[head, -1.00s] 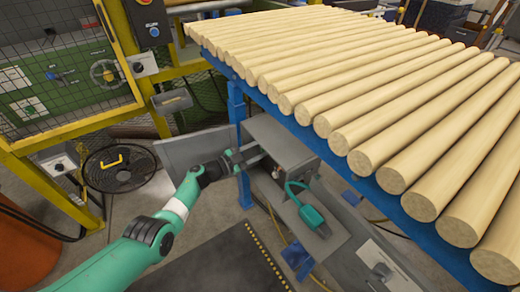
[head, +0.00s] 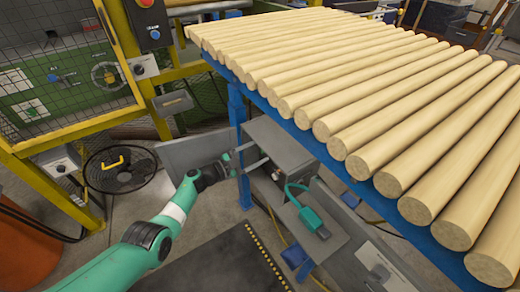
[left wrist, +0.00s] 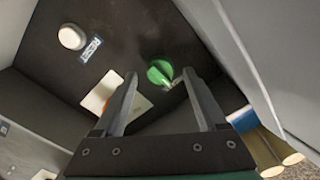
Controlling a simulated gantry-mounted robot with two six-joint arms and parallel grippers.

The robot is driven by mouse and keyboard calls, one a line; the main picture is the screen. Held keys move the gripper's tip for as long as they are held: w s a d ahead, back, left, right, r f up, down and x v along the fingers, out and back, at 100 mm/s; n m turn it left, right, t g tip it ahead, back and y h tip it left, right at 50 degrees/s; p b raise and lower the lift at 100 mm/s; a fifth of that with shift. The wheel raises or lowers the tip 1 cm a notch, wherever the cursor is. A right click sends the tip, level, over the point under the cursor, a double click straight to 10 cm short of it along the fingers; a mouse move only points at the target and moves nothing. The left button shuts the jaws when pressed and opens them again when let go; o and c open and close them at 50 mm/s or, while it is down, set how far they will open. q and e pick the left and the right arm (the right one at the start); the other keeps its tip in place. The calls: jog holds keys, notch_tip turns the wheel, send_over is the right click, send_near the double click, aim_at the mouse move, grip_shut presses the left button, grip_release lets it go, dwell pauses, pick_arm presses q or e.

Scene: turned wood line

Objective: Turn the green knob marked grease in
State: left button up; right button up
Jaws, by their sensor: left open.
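The green knob (left wrist: 160,73) is on a dark panel in the left wrist view, with a light pointer at its lower right. My left gripper (left wrist: 160,76) is open, its two fingers on either side of the knob in that view. I cannot tell whether they touch it. In the head view my left gripper (head: 240,160) reaches to the front of a grey box (head: 273,139) under the log line. The knob is too small to make out there. No marking reading grease can be read. My right gripper is in neither view.
A round white button (left wrist: 72,36) and a small label (left wrist: 90,49) share the panel. The box's grey door (head: 188,152) stands open on the left. A teal corded device (head: 312,220) lies on a grey shelf below. Logs (head: 350,90) lie above on a blue frame.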

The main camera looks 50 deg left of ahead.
pick_arm(q)
jog(key=s+a+p, duration=0.2)
jog(key=s+p, duration=0.4)
jog(key=s, duration=0.4)
jog(key=shift+s, duration=0.1)
